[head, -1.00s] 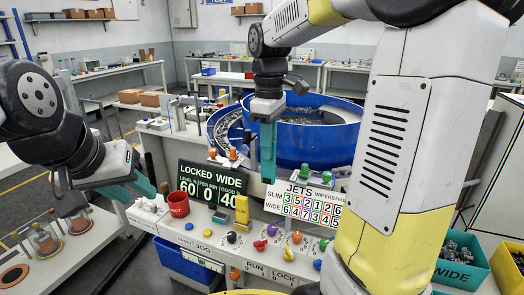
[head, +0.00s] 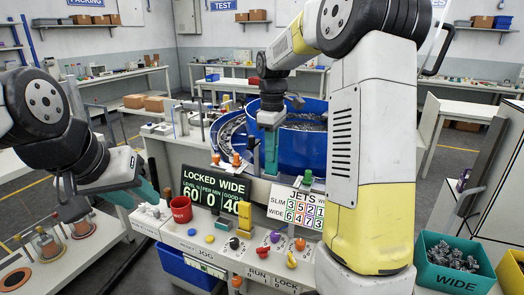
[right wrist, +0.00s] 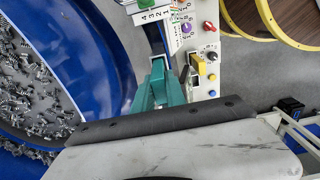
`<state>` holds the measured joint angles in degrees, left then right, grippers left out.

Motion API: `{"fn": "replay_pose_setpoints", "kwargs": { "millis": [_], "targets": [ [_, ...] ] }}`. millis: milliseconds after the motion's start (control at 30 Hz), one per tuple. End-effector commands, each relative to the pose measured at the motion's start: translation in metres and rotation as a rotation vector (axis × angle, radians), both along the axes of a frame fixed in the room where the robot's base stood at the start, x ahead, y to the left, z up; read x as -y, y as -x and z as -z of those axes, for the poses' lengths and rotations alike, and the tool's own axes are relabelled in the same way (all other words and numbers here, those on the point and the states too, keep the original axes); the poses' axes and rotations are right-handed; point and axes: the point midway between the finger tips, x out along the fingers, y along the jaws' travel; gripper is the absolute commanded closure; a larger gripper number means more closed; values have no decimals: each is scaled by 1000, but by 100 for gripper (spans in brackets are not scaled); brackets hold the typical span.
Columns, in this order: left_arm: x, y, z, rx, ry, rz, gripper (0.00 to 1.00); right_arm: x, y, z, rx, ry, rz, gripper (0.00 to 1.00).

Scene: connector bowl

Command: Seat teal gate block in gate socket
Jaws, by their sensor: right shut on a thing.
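My right gripper (head: 271,165) points down at the front rim of the blue bowl, behind the display boards. It is shut on the teal gate block (right wrist: 158,72), whose colour nearly matches the fingers, so its outline is hard to separate. The right wrist view shows the teal fingers (right wrist: 160,92) beside the bowl, with a pale-edged slot at their tips. I cannot tell whether this is the gate socket or whether the block is in it. My left gripper (head: 112,200) is open and empty, left of the console, its teal fingers spread apart.
The blue bowl (head: 305,150) holds loose metal parts. Coloured knobs cover the console. A teal WIDE bin (head: 455,280) stands at right.

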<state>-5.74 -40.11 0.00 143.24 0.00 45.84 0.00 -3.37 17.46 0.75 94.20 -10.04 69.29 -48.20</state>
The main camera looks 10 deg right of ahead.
Motion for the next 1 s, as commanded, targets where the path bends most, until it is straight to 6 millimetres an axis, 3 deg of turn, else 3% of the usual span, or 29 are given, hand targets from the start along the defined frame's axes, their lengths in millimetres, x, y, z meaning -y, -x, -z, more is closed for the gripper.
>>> {"fn": "replay_pose_setpoints", "kwargs": {
  "millis": [200,233,333,733,1000],
  "targets": [
    [0,0,0,0,0,0,64,0,0,3,-1,-1,0,100],
    [0,0,0,0,0,0,64,0,0,3,0,0,0,80],
    [0,0,0,0,0,0,64,0,0,3,0,0,0,62],
    [0,0,0,0,0,0,64,0,-1,-4,3,-1,0,62],
    [0,0,0,0,0,0,64,-1,-1,-54,6,-1,-1,62]
  ]
}}
